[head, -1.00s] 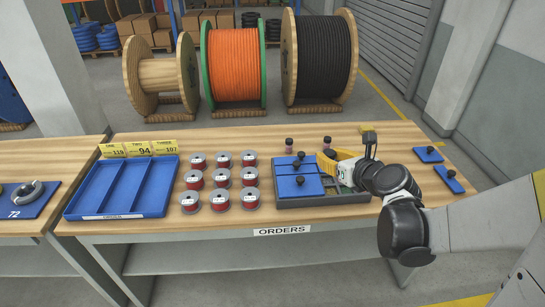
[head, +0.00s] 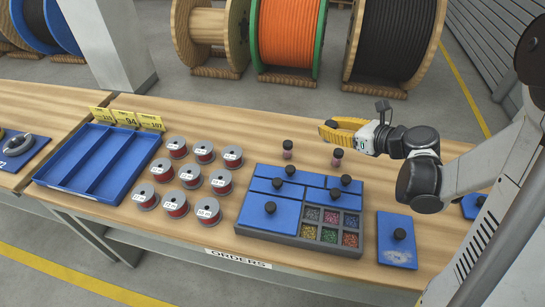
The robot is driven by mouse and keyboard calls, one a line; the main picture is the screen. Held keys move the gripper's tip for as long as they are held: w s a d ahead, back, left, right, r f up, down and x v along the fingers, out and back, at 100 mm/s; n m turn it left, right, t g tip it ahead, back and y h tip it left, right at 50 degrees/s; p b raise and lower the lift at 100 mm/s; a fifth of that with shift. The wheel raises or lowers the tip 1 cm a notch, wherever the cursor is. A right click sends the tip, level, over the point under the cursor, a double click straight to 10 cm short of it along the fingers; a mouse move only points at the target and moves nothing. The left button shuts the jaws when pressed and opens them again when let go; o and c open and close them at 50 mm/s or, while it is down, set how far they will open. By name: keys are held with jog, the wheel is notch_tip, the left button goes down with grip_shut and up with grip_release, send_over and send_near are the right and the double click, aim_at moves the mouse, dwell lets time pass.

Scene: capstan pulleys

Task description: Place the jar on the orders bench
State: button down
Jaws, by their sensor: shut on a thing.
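My gripper (head: 332,131), with yellow fingers, points left above the back of the orders bench (head: 225,127). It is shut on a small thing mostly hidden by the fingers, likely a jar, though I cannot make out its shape. Two small dark-lidded jars stand upright on the bench: the left jar (head: 287,150) is apart from the gripper, and the right jar (head: 337,158) shows just below the fingers. I cannot tell the gap between the fingers and the right jar.
A grey compartment tray (head: 300,243) with blue knobbed lids and open bead compartments stands in front. A loose blue lid (head: 397,240) lies to its right. Several red wire reels (head: 190,176) and a blue divided tray (head: 97,160) are left. Bare wood lies between the reels and jars.

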jog(key=s+d+f+n+g+y+b, duration=0.2)
jog(key=s+d+f+n+g+y, duration=0.1)
jog(key=d+f+n+g+y, duration=0.15)
jog(key=shift+n+g+h, duration=0.25)
jog(key=shift+n+h, duration=0.1)
jog(key=shift+n, duration=0.1)
jog(key=w+a+f+b, duration=0.1)
jog(key=w+a+f, duration=0.1)
jog(key=w, duration=0.1)
jog(key=w+a+f+b, duration=0.2)
jog(key=w, duration=0.1)
jog(key=w+a+f+b, duration=0.1)
jog(key=w+a+f, duration=0.1)
jog(key=w+f, duration=0.1)
jog(key=shift+w+a+b, duration=0.1)
jog(key=shift+a+b, duration=0.15)
jog(key=shift+b, duration=0.1)
notch_tip(320, 180, down, 4)
jog(key=shift+w+f+b, duration=0.1)
jog(key=shift+b, duration=1.1)
jog(key=c, duration=1.2)
grip_release()
